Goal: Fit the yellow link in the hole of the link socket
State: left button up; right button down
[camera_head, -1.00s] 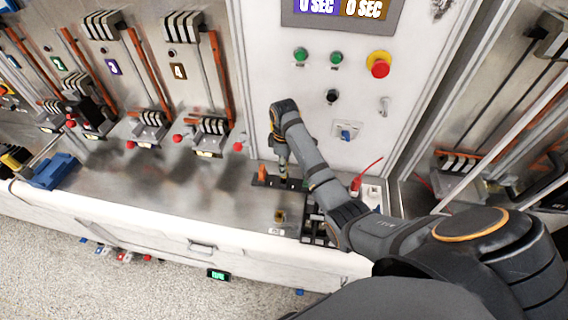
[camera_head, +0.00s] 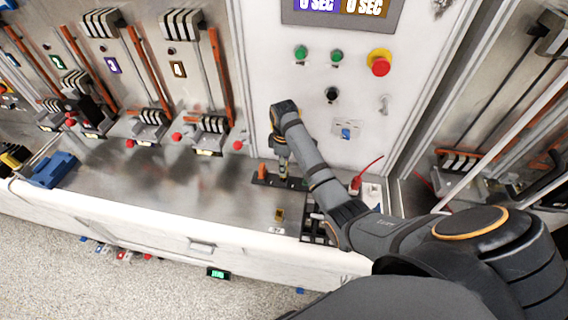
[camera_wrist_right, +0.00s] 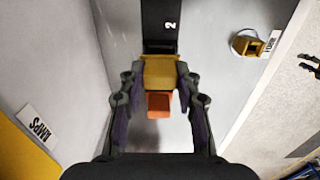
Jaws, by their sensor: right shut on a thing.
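The yellow link (camera_wrist_right: 160,72) is between the fingers of my right gripper (camera_wrist_right: 158,95) in the right wrist view, and the gripper is shut on it. In the head view my right gripper (camera_head: 283,170) points down at the black rack (camera_head: 268,181) on the bench and mostly hides the link. I cannot tell whether the link still touches the rack. The link socket (camera_head: 279,214), a small brass-yellow box with an opening, stands apart from the gripper, nearer the bench's front edge. It also shows at the upper right of the right wrist view (camera_wrist_right: 249,44). My left gripper is not in view.
An orange link (camera_head: 262,171) stands in the rack beside the gripper. A black tray (camera_head: 315,228) and a red-leaded connector (camera_head: 356,184) are to the right, near my forearm. The control panel (camera_head: 320,110) rises behind. Bare bench lies left of the socket.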

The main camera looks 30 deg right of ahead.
jog(key=shift+f+b, duration=0.3)
jog(key=shift+f, duration=1.1)
jog(key=c, duration=0.9)
grip_release()
jog(key=shift+o, duration=0.2)
jog(key=shift+r, duration=0.1)
jog(key=shift+r, duration=0.35)
notch_tip(320, 180, up, 7)
jog(key=shift+f, duration=0.15)
jog(key=shift+a+f, duration=0.1)
